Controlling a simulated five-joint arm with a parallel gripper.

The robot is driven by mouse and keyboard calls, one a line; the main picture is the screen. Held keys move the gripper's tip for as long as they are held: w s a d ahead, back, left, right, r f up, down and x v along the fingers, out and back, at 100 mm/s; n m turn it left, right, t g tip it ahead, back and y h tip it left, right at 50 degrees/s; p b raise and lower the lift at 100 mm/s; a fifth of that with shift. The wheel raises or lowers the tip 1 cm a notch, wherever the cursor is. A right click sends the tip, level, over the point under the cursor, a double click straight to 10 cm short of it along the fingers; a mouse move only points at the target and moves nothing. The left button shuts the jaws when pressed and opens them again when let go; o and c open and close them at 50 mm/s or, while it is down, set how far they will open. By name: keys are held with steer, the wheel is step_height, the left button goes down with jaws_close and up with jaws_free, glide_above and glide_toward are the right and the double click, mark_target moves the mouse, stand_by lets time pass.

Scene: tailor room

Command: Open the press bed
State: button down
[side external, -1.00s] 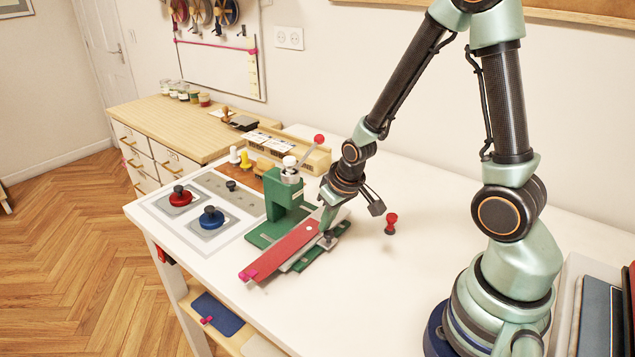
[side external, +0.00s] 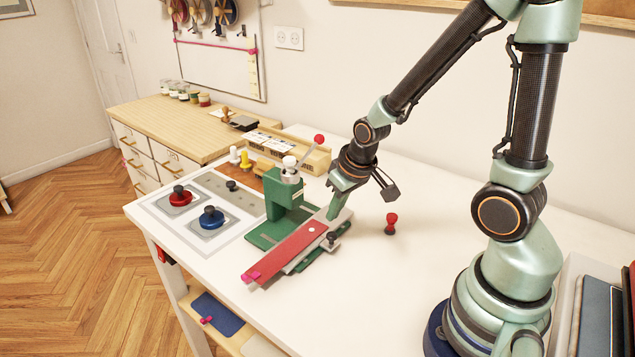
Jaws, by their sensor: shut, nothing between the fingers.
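A red strip (side external: 290,246) with a pink end lies along the bed. My gripper (side external: 331,215) is shut and empty. Its tips are at the strip's far right end, above or against the bed; I cannot tell whether they touch. The knob stands clear, just in front of the fingers.
A red and black stamp (side external: 391,223) stands on the table right of my gripper. A mat (side external: 152,207) with red and blue knobbed dies lies left of the press. A wooden box (side external: 311,155) stands behind. The table's right middle is clear.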

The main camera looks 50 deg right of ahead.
steer(key=s+a+r+n, duration=0.1)
steer(key=s+a+r, duration=0.1)
steer(key=r, duration=0.6)
steer(key=s+a+r+t, duration=0.1)
steer(key=s+a+r, duration=0.2)
steer(key=r, duration=0.5)
steer(key=shift+a+n+t+y, duration=0.15)
steer(key=shift+n+t+y, duration=0.15)
steer(key=shift+n, duration=0.1)
